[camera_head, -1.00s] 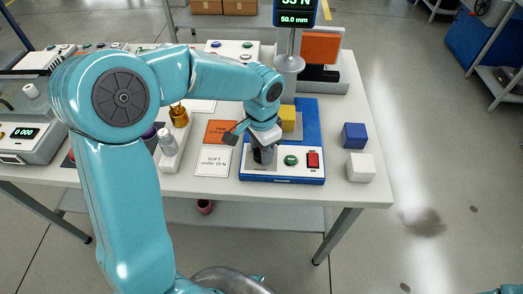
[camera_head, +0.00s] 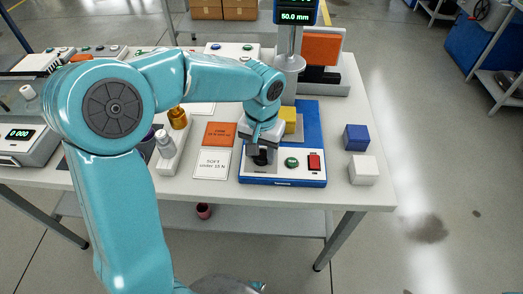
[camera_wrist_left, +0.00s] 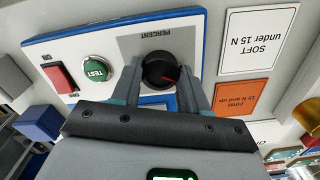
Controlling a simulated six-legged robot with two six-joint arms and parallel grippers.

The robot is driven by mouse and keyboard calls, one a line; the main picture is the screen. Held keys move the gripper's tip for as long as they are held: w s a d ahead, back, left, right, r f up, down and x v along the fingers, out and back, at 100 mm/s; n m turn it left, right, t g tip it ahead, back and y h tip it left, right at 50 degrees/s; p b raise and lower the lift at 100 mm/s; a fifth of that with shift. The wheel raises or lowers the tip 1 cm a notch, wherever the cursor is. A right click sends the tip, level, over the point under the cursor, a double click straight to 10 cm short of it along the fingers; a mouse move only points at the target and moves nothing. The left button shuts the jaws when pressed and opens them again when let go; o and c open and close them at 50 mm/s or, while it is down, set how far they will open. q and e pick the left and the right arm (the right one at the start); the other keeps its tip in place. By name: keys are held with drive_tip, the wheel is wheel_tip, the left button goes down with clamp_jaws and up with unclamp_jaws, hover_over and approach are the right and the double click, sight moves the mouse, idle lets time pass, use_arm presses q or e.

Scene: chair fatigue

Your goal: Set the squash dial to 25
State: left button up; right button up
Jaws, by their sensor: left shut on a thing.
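The squash dial (camera_wrist_left: 162,71) is a round black knob with a red pointer line, on a grey plate marked PERCENT in the left wrist view. It belongs to the blue and white tester panel (camera_head: 253,179), which stands at the table's front. My left gripper (camera_head: 262,153) is over the panel's left part and shut on the dial. In the left wrist view its two fingers (camera_wrist_left: 160,92) stand on either side of the knob. The scale numbers are hidden or too small to read, so the setting cannot be told. My right gripper is not in view.
A green TEST button (camera_wrist_left: 97,70) and a red switch (camera_wrist_left: 60,78) sit beside the dial. A yellow block (camera_head: 289,117) rests on the tester behind. Blue (camera_head: 356,137) and white (camera_head: 363,169) cubes stand at the right. SOFT (camera_head: 213,162) and FIRM (camera_head: 220,132) cards lie left.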

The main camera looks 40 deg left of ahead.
sight(261, 155)
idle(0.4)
use_arm(q)
drive_tip(key=o, duration=1.1)
drive_tip(key=shift+c, duration=0.2)
wheel_tip(261, 155, up, 16)
drive_tip(key=p, duration=0.2)
drive_tip(key=shift+r, duration=0.2)
